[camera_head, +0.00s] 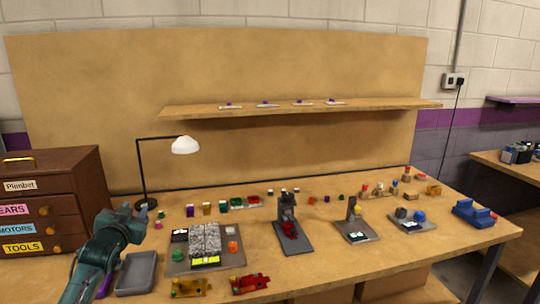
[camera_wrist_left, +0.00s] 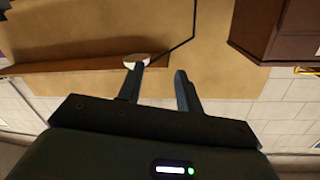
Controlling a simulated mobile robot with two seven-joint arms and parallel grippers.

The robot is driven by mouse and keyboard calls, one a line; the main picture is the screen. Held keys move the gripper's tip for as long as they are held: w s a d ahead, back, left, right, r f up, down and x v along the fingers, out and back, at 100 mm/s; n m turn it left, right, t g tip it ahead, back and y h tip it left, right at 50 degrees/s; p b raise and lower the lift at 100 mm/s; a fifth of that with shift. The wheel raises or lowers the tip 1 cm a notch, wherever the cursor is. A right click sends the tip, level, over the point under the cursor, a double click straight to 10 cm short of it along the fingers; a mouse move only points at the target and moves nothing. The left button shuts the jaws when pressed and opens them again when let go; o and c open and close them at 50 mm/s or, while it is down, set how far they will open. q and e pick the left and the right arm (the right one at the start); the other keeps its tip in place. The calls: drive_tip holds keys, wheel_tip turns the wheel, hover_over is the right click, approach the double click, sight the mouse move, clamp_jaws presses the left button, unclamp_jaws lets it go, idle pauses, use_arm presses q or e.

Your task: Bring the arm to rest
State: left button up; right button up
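My left arm comes in at the lower left of the head view, and its gripper (camera_head: 147,208) is raised over the left part of the workbench, in front of the desk lamp (camera_head: 185,145). In the left wrist view the two fingers of the left gripper (camera_wrist_left: 158,78) stand apart with nothing between them, so it is open and empty. The lamp's white shade (camera_wrist_left: 136,58) shows there just beyond one fingertip, apart from it as far as I can tell. My right gripper is in neither view.
A brown drawer cabinet (camera_head: 50,200) stands left of my left arm. A grey tray (camera_head: 137,273) lies just right of the forearm. Grey work plates (camera_head: 295,241) and several small coloured parts cover the bench. A wooden shelf (camera_head: 300,110) runs along the back board.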

use_arm(q)
drive_tip(key=s+d+f+m+g+h, duration=0.1)
drive_tip(key=s+d+f, duration=0.35)
drive_tip(key=f, duration=0.25)
drive_tip(key=s+d+f+g+h, duration=0.1)
drive_tip(key=s+d+f, duration=0.2)
drive_tip(key=s+f, duration=0.3)
drive_tip(key=s+d+f+g+h, duration=0.1)
drive_tip(key=s+d+f, duration=0.3)
drive_tip(key=s, duration=0.5)
drive_tip(key=s+d+f+g+h, duration=0.1)
drive_tip(key=s+d+f, duration=0.3)
drive_tip(key=s, duration=0.6)
drive_tip(key=s+d+f+g+h, duration=0.1)
drive_tip(key=s+d+f, duration=0.4)
drive_tip(key=s, duration=0.5)
drive_tip(key=shift+d+g, duration=0.45)
drive_tip(key=shift+g, duration=0.15)
